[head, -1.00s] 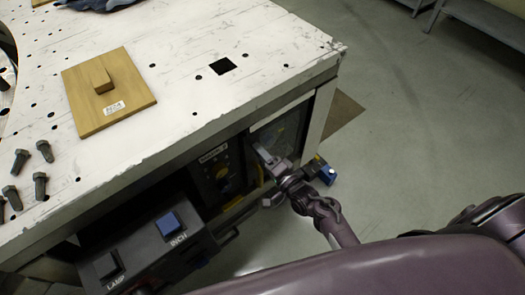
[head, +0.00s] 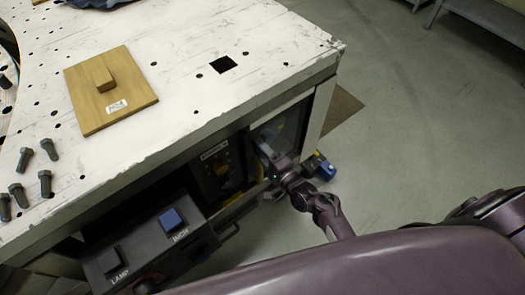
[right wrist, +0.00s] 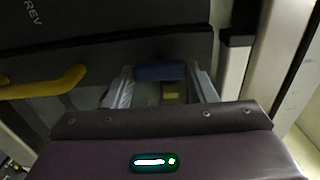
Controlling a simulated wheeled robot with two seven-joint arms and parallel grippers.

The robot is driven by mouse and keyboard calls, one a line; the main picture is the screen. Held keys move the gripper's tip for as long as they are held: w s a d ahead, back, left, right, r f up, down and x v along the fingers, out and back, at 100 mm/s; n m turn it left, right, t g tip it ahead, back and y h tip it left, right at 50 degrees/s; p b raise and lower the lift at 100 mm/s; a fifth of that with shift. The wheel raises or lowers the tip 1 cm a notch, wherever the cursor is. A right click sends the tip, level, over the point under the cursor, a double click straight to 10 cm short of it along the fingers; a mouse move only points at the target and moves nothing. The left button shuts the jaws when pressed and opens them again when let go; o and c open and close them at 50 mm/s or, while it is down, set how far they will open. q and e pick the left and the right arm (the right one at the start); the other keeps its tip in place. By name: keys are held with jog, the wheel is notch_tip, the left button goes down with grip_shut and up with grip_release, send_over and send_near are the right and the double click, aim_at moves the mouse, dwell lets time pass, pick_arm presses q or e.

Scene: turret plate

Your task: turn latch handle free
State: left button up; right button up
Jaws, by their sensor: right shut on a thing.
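My right gripper (head: 264,151) reaches the dark front panel under the white table's near right corner. In the right wrist view its two pale fingers (right wrist: 161,90) stand apart, around a blue bar (right wrist: 160,72) with a small yellow piece below it. I take the blue bar to be the latch handle, and the gripper is shut on it. The contact itself is hard to make out. In the head view the gripper hides the held part. A blue and yellow block (head: 325,170) shows just right of my wrist. My left gripper is not in view.
The white table (head: 165,40) carries a wooden plate (head: 110,90) and several bolts (head: 46,183). A control box (head: 150,245) with a blue INCH button stands left of my gripper. A yellow handle (right wrist: 45,82) is left in the wrist view. Floor at right is clear.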

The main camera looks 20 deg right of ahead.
jog(key=o, duration=1)
jog(key=shift+s, duration=0.1)
jog(key=v, duration=0.7)
jog(key=shift+s+d, duration=0.15)
jog(key=shift+s, duration=0.1)
jog(key=s+a+f+n+g+h, duration=0.1)
jog(key=s+f+n+g, duration=0.3)
jog(key=s+f, duration=0.55)
jog(key=s+a+f+n+g+h, duration=0.15)
jog(key=s+f+n+g, duration=0.3)
jog(key=f, duration=1.05)
jog(key=s+d+f+n+g+h, duration=0.1)
jog(key=s+d+f+n+g, duration=0.1)
jog(key=s, duration=0.4)
jog(key=s+d+f+n+g+h, duration=0.1)
jog(key=s+d+f+n+g, duration=0.2)
jog(key=s+f, duration=0.2)
jog(key=s+d+f+n+g+h, duration=0.1)
jog(key=s+d+f+n+g, duration=0.1)
jog(key=s, duration=0.7)
notch_tip(320, 180, down, 2)
jog(key=shift+d+n+g+h, duration=0.15)
jog(key=shift+n+g+h, duration=0.15)
jog(key=shift+n, duration=0.35)
